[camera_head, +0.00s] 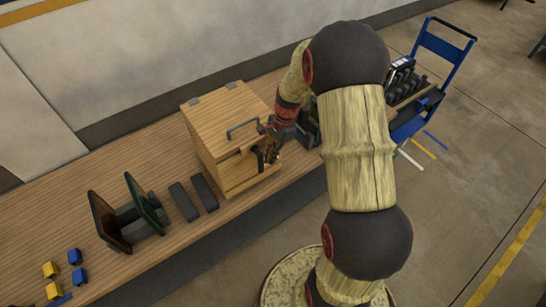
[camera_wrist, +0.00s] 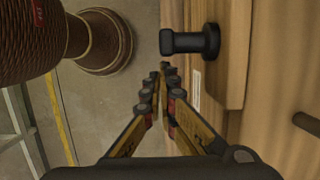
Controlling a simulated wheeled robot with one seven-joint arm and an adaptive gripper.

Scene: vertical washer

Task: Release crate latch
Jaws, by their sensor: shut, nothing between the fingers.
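The wooden crate (camera_head: 212,130) stands on the long bench, its lid closed and a dark handle (camera_head: 242,127) near the lid's front edge. In the wrist view a black T-shaped latch knob (camera_wrist: 190,41) sticks out from the crate's wooden front (camera_wrist: 228,75). My gripper (camera_wrist: 164,72) is shut and empty, its fingertips close to the knob in the picture. Whether they touch it I cannot tell.
Two dark bars (camera_head: 194,198) and a rack with upright plates (camera_head: 130,212) stand left of the crate. Blue and yellow blocks (camera_head: 75,257) lie at the bench's left end. A blue cart (camera_head: 440,55) stands on the floor at right. Floor in front of the bench is largely open.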

